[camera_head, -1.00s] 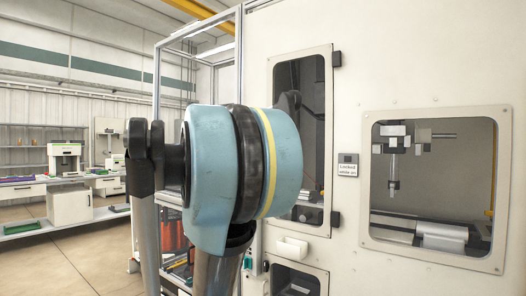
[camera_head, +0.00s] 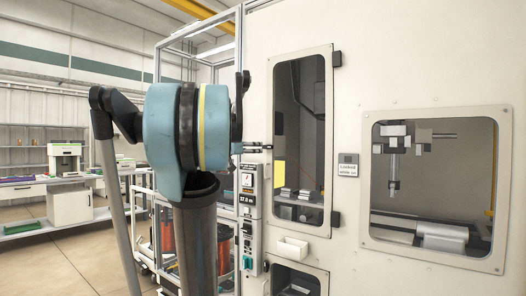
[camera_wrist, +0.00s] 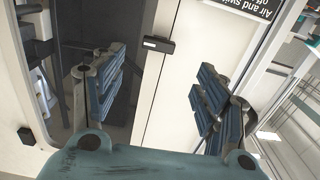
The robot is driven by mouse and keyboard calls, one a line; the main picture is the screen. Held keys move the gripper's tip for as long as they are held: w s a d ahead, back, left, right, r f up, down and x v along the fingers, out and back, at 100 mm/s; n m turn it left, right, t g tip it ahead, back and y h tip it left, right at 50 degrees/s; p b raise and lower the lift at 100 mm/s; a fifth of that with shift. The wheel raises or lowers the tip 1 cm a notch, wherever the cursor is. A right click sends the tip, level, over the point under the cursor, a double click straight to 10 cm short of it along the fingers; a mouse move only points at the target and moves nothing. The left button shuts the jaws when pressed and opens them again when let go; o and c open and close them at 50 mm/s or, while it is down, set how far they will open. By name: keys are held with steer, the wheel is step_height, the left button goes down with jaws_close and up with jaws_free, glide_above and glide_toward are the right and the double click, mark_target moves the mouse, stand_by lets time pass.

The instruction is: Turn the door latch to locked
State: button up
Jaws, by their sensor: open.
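In the wrist view, a small dark latch (camera_wrist: 158,44) with a pale mark sits at the edge between the dark door window and a white panel. It lies across the upright seam. My gripper (camera_wrist: 160,88) is open and empty, one finger on each side of the latch in the picture, with a clear gap to both. In the head view, my gripper (camera_head: 266,147) is at the left edge of the windowed door (camera_head: 328,130). The latch cannot be made out there.
A "Locked while on" sign (camera_head: 348,165) is right of the door. A control panel (camera_head: 250,205) is below my gripper, and a white bin (camera_head: 291,248) sticks out under the door. A second window (camera_head: 495,190) is at the right. Open floor lies at the left.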

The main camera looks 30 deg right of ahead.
mark_target(266, 147)
steer(key=x, duration=1)
steer(key=shift+w+d, duration=0.1)
steer(key=shift+d, duration=0.15)
steer(key=shift+r, duration=0.1)
steer(key=c, duration=1)
